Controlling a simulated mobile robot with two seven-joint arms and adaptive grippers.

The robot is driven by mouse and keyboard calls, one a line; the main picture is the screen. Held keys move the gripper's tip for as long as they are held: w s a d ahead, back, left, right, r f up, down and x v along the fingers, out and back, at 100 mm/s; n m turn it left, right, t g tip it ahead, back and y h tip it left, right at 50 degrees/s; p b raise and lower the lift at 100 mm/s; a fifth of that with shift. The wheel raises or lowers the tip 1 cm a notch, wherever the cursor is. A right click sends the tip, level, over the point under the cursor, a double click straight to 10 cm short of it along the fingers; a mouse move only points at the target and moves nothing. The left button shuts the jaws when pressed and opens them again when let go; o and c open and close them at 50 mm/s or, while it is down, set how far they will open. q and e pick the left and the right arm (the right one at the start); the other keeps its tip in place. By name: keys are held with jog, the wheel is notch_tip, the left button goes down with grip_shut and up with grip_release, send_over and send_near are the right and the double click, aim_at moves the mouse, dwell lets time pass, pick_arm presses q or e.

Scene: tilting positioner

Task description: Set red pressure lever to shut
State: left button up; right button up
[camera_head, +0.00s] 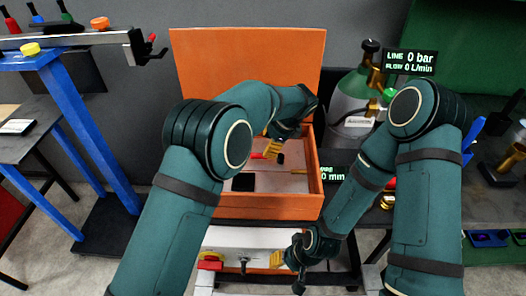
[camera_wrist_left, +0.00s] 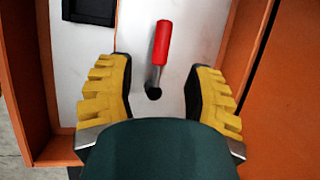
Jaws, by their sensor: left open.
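A lever with a red handle (camera_wrist_left: 162,42) and a grey stem ending at a dark pivot stands on the white panel inside the orange box. In the head view its red end (camera_head: 257,155) shows just left of my left gripper (camera_head: 271,150), partly hidden. In the left wrist view my left gripper (camera_wrist_left: 158,85) is open, its yellow fingers on either side of the stem's pivot end and apart from it. The red handle extends beyond the fingertips. My right gripper (camera_head: 288,264) is low in front of the box; its finger gap is unclear.
The orange box (camera_head: 250,208) has raised walls and an upright lid (camera_head: 247,60). A black square (camera_head: 243,182) lies on its panel. A gas cylinder (camera_head: 352,100) stands behind right. A white unit with a red knob (camera_head: 210,262) sits below. A blue-legged bench (camera_head: 75,120) stands left.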

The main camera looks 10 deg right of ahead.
pick_arm(q)
jog(key=v, duration=0.5)
jog(key=shift+r, duration=0.1)
dwell(0.3)
